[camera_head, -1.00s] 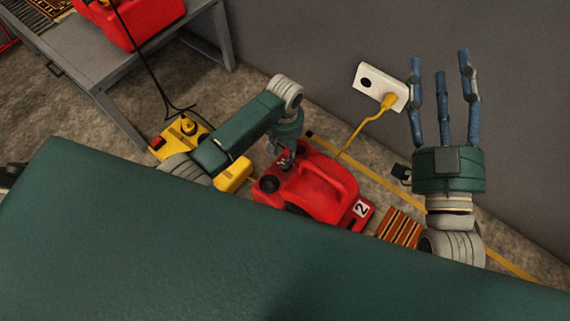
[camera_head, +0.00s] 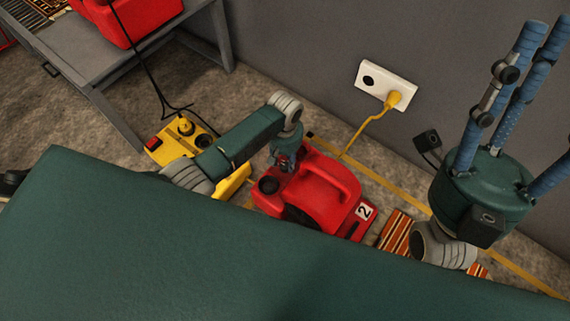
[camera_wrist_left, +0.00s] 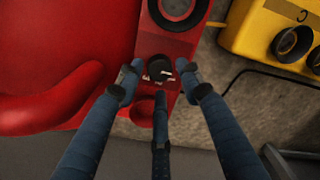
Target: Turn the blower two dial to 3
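Blower two is the red machine (camera_head: 320,192) on the floor with a "2" label; its red body also fills the left of the left wrist view (camera_wrist_left: 60,40). Its dial (camera_wrist_left: 160,68) is a small dark knob with pale marks on a red panel. My left gripper (camera_head: 284,160) is over that panel and hides the dial in the head view. In the left wrist view, its fingers (camera_wrist_left: 158,85) are spread around the dial, with visible gaps at both sides. The dial's setting is unreadable. My right gripper (camera_head: 510,85) is raised, fingers apart and empty.
A yellow unit (camera_head: 172,143) with a red switch stands left of the blower. A yellow cord (camera_head: 362,132) runs to a white wall outlet (camera_head: 372,82). A grey table (camera_head: 95,60) holds another red machine (camera_head: 135,18).

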